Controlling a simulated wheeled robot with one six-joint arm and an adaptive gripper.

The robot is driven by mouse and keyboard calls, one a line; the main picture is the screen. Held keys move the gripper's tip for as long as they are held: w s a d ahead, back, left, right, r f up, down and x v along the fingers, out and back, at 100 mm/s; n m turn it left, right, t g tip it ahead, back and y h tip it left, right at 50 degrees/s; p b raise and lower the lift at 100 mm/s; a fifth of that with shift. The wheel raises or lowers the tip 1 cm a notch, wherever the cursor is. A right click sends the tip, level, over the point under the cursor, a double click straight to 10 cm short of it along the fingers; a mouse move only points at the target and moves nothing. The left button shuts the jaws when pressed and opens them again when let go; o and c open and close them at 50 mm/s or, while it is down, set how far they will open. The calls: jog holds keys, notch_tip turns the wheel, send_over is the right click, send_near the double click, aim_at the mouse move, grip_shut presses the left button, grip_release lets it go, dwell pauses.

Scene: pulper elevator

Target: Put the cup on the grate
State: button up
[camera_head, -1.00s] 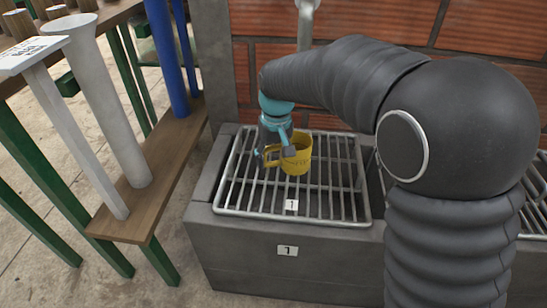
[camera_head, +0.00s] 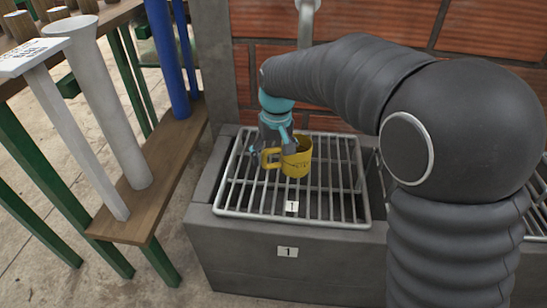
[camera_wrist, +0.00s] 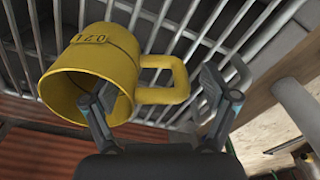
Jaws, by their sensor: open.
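A yellow cup (camera_head: 298,160) with dark printing stands on the metal grate (camera_head: 240,208) numbered 1, its handle to the left. In the wrist view, the cup (camera_wrist: 115,55) shows its rim and its handle (camera_wrist: 168,78). My gripper (camera_head: 274,150) is at the handle side of the cup. Its fingers (camera_wrist: 158,88) are spread apart in the wrist view, with the handle between them. One finger overlaps the cup's rim; I cannot tell whether it touches.
A brick wall (camera_head: 350,85) rises behind the grate. A wooden bench (camera_head: 150,205) with white and blue pipes stands at the left. The grate's front and right part are bare. Another grate (camera_head: 537,215) shows at the right edge.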

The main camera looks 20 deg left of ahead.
notch_tip(320, 180, up, 11)
jog(key=p, duration=0.1)
jog(key=shift+s+d+p, duration=0.15)
jog(key=shift+d+p, duration=0.15)
jog(key=shift+d, duration=0.05)
